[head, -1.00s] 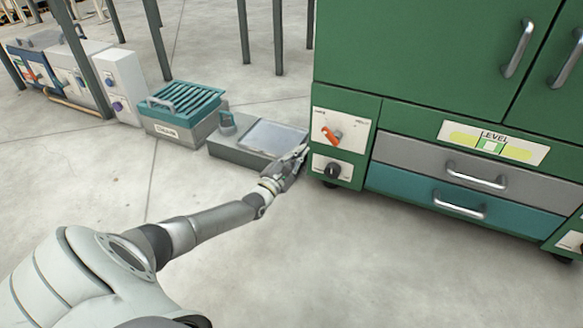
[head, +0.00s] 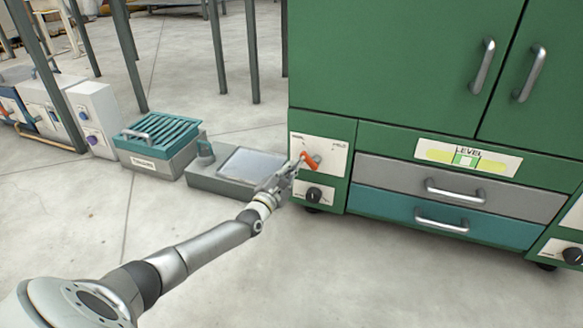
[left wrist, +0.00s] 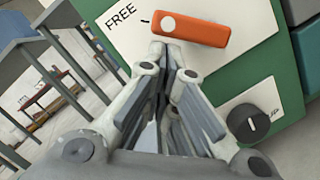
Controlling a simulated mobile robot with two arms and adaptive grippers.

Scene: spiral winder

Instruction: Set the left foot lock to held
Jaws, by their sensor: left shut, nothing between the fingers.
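The left foot lock is an orange lever (head: 311,161) on a pale plate (head: 333,166) at the lower left of the green cabinet. In the left wrist view the lever (left wrist: 200,29) has a white spot at its end near the FREE label and tick mark. The lever is on the FREE side. My left gripper (head: 294,163) is shut and empty at the lever's left. In the left wrist view its fingertips (left wrist: 165,55) are just below the lever's spotted end; I cannot tell whether they touch. My right gripper is not in view.
A black knob (head: 314,195) sits on a smaller plate just below the lever. Grey (head: 500,194) and teal (head: 380,204) drawers are to the right. A grey box (head: 200,180) and a teal-topped box (head: 158,148) stand left on the floor. The floor in front is clear.

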